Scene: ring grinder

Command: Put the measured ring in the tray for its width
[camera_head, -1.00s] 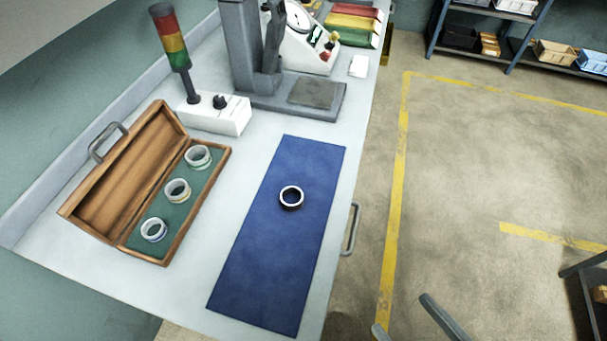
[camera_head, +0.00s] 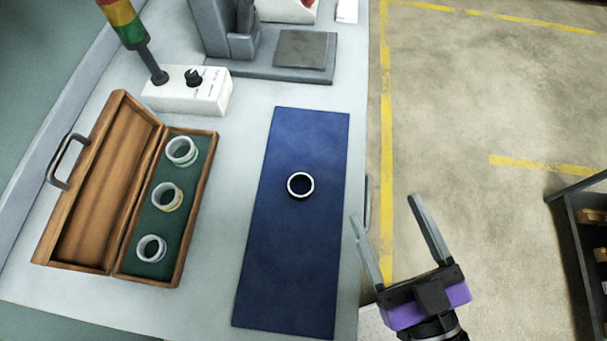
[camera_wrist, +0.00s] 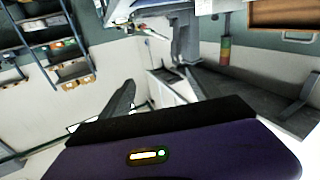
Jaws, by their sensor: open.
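A dark ring with a bright rim (camera_head: 300,186) lies on the blue mat (camera_head: 290,250) on the bench. My gripper (camera_head: 388,228) is open and empty, beside the bench's right edge, to the lower right of the ring and apart from it. In the wrist view part of my gripper (camera_wrist: 118,100) shows in front of the room, with no ring near it. No red, yellow or green trays show in the head view now.
An open wooden case (camera_head: 200,215) with three pale rings in green lining stands left of the mat. A grey stand (camera_head: 300,55) and a white control box (camera_head: 190,92) with a signal lamp (camera_head: 125,20) stand behind. A dark shelf (camera_head: 580,230) is at the far right.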

